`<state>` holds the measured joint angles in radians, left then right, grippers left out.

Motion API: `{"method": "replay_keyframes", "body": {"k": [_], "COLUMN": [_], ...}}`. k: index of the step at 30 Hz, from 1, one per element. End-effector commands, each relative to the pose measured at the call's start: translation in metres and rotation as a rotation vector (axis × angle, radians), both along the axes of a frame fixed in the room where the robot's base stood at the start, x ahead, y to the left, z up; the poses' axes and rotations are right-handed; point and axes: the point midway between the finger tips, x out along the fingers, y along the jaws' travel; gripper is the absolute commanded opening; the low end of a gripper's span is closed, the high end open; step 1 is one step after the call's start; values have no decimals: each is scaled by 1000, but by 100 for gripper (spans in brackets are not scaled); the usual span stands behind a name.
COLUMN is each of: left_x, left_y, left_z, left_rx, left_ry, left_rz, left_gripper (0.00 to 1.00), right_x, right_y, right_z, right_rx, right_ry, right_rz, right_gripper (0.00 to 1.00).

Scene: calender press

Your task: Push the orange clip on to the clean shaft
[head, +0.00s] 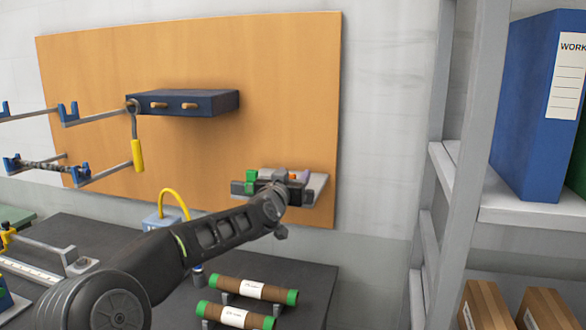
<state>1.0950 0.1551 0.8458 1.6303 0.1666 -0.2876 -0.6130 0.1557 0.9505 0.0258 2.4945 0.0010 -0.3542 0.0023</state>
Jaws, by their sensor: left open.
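My left gripper (272,187) is open at a small grey shelf (318,188) low on the right of the wooden board. Its wrist and jaws cover much of the shelf. A small orange piece (297,176), perhaps the orange clip, shows just beyond the right side of the gripper. A green piece (251,176) shows at its left side. I cannot tell whether the jaws touch either. A dark, spiral-marked shaft (45,166) lies in the lower blue holders at the left. I cannot make out a clean shaft. My right gripper is not in view.
A dark blue box with wooden pegs (185,102) and a yellow-handled tool (138,153) hang on the board (200,55). Two brown rolls with green ends (253,290) lie on the dark table (315,275). A grey shelving unit (465,130) stands at the right.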

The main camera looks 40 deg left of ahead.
Motion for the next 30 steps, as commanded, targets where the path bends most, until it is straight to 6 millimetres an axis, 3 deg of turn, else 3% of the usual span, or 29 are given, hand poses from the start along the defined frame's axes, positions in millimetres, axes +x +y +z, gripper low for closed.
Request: {"method": "replay_keyframes", "body": {"k": [10,27,30], "left_x": [2,2,2], "left_y": [1,1,1], "left_z": [-1,-1,-1], "left_rx": [1,1,1], "left_ry": [1,1,1], "left_rz": [1,1,1], "left_gripper": [49,3,0], "right_x": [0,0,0], "right_y": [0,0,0], "right_z": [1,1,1], "right_rx": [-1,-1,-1], "right_ry": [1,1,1], "right_rz": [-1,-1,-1], "right_gripper": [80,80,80]}}
